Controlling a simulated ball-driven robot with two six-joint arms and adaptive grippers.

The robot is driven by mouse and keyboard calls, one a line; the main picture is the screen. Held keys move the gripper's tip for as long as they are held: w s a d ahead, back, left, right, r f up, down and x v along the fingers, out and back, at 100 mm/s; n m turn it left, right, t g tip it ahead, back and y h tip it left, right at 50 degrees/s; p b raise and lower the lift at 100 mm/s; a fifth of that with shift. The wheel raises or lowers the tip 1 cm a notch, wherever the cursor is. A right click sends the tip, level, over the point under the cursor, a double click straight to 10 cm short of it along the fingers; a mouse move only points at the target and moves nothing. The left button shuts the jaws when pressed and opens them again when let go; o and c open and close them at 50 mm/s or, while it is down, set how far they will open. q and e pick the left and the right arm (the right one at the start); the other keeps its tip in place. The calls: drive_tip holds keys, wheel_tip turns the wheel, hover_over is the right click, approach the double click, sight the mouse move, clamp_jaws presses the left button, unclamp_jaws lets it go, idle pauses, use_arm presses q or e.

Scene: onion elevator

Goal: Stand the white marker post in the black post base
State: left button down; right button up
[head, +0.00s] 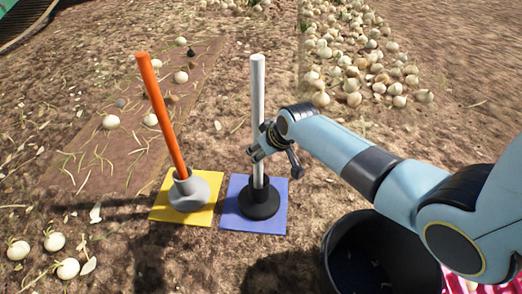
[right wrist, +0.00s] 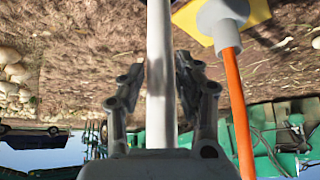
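The white marker post (head: 258,95) stands upright, its lower end meeting the collar of the black post base (head: 260,205). The base sits on a blue mat (head: 279,220). My right gripper (head: 272,158) is at the lower half of the post, with its fingers spread on either side of it. In the right wrist view the white post (right wrist: 160,70) runs between the fingers, and gaps show between it and the fingers. The inside of the base's socket is hidden. My left gripper is not in view.
An orange post (head: 160,110) leans in a grey base (head: 190,193) on a yellow mat (head: 160,207), left of the blue mat. A dark bucket (head: 335,250) stands at the lower right. Onions (head: 355,85) lie heaped at the back, with several loose ones at the left.

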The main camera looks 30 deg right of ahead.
drive_tip(key=o, duration=0.3)
drive_tip(key=shift+s, duration=0.1)
drive_tip(key=shift+o, duration=0.2)
drive_tip(key=a+v, duration=0.1)
drive_tip(key=v, duration=1.1)
drive_tip(key=shift+d, duration=0.45)
